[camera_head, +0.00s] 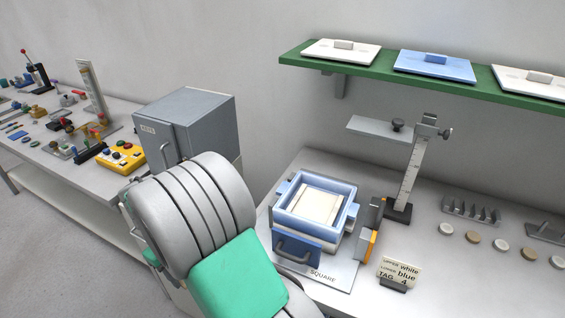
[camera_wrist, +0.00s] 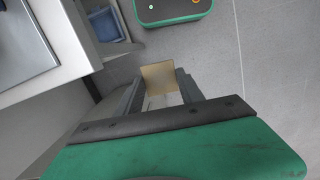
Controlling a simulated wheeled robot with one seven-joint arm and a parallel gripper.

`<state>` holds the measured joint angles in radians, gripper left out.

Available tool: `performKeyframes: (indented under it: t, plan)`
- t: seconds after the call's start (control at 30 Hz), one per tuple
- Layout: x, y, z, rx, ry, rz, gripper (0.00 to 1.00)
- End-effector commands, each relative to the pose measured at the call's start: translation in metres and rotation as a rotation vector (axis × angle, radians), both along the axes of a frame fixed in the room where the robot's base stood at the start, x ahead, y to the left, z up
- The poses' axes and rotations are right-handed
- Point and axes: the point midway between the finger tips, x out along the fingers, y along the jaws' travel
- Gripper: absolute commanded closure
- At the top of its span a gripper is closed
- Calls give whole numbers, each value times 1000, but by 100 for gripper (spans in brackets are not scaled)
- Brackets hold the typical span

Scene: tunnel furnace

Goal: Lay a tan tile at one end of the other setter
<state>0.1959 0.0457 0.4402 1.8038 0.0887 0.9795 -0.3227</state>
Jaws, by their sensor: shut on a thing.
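In the wrist view my gripper (camera_wrist: 160,88) is shut on a thin square tan tile (camera_wrist: 158,74), held at the fingertips above the grey floor. In the head view the tile and my gripper are out of sight; my arm fills the lower middle. A blue square frame box (camera_head: 347,213) stands on the right bench, with a pale cream slab (camera_head: 318,206) lying inside it. A white layer shows below the blue frame, and a blue front plate with a handle (camera_head: 296,250) leans in front. I cannot tell which piece is the other setter.
A card (camera_head: 399,272) reads upper white, lower blue, tag 4. A height gauge (camera_head: 410,170) stands behind the box. Small white and tan discs (camera_head: 473,238) lie at right. White and blue lids (camera_head: 434,66) lie on the green shelf (camera_head: 375,74). A grey cabinet (camera_head: 190,125) stands at left.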

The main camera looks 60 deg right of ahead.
Motion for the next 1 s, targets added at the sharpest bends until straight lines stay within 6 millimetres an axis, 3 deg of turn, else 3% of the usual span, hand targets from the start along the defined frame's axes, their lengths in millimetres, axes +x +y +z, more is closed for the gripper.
performKeyframes:
  t: [0.03,0.13,0.27,0.4,0.5,0.7,0.8,1.0]
  plan:
    - [4,-30,17,-4,-1,-5,95]
    - [7,-91,42,-9,-1,18,95]
    - [-6,-174,76,-8,5,48,95]
    - [-37,-253,109,1,11,79,95]
    - [-63,-297,129,11,12,97,95]
    - [-137,-367,159,12,12,93,95]
    - [-165,-386,167,13,12,94,95]
    - [-181,-397,165,14,13,99,95]
